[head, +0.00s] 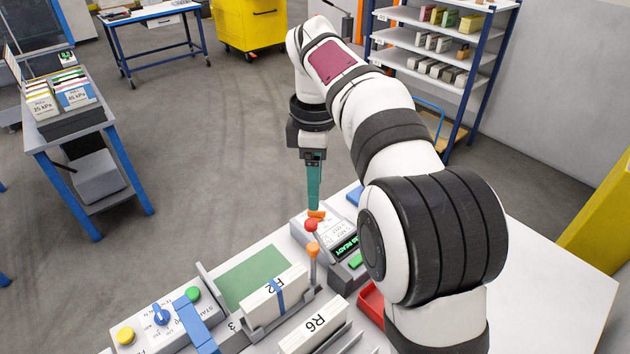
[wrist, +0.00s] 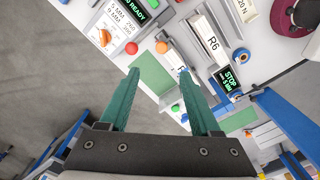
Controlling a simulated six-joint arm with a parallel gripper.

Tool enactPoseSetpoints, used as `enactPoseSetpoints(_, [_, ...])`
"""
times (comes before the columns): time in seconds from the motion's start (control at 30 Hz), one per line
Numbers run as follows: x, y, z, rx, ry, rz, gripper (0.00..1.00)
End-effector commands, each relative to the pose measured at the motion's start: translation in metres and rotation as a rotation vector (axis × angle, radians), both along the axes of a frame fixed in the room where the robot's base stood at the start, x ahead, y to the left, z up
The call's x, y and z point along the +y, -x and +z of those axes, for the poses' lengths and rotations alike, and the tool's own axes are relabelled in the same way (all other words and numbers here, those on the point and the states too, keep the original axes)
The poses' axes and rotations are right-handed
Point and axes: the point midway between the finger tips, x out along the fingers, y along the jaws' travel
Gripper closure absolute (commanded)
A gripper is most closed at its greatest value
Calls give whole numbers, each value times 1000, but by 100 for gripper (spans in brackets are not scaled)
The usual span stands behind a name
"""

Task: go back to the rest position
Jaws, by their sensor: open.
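My gripper (head: 314,205) hangs over the back edge of the white table, its teal fingers pointing down. In the wrist view my gripper (wrist: 159,78) has its two teal fingers wide apart, with nothing between them. In the head view its tips are just above or behind the console (head: 334,232) with the lit READY display; I cannot tell the exact gap. A red knob (head: 310,225) and an orange-topped post (head: 313,250) stand close below the tips.
The block marked R2 (head: 275,293), the block marked R6 (head: 315,327) and a green mat (head: 252,276) are on the table. A control box (head: 155,322) with colored knobs is at lower left. A side bench (head: 60,140), yellow bin (head: 250,25) and shelves (head: 435,60) stand farther back.

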Motion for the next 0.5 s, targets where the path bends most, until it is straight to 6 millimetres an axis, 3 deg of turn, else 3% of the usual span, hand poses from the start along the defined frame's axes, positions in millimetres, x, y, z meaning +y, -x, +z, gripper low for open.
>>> enactPoseSetpoints(0.43, [0,0,2,0,0,-2,36])
enactPoseSetpoints(0.5, [-6,8,5,2,-4,-58,36])
